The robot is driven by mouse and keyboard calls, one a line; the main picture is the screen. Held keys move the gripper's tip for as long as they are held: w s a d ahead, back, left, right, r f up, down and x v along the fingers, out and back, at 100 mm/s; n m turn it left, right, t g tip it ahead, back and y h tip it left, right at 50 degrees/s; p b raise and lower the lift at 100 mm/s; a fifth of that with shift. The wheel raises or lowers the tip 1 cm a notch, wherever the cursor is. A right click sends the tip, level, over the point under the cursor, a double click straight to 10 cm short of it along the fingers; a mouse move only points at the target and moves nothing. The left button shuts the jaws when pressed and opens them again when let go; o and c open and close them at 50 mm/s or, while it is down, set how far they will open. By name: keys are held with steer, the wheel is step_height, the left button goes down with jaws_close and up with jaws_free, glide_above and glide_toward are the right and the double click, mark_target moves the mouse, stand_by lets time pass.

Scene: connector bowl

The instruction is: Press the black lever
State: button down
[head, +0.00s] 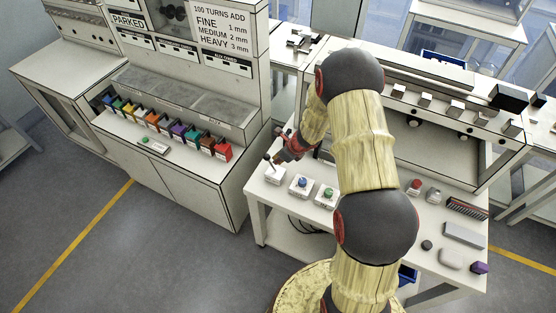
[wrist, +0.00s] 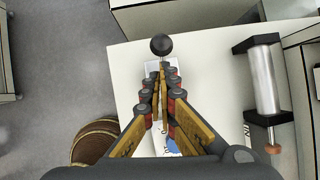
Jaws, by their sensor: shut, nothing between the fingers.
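The black lever (head: 267,158) stands on a small white base (head: 274,175) at the left front corner of the white bench. Its round black knob (wrist: 161,44) also shows in the wrist view, just beyond my fingertips. My gripper (head: 279,158) is beside the lever in the head view. In the wrist view my gripper (wrist: 162,68) points at the lever, its fingertips together with nothing between them. The fingers hide part of the base and stem. I cannot tell whether they touch the lever.
A blue button (head: 302,182) and a green button (head: 328,192) on white bases stand to the lever's right. A metal cylinder (wrist: 264,80) in a dark holder lies right of my gripper. A cabinet with coloured bins (head: 165,125) stands left, across a gap.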

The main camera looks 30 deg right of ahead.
steer(key=shift+r+p, duration=0.4)
steer(key=shift+r, duration=0.3)
steer(key=p+v, duration=0.7)
steer(key=v, duration=0.3)
steer(key=shift+w+a+r, duration=0.25)
steer(key=shift+w+a, duration=0.1)
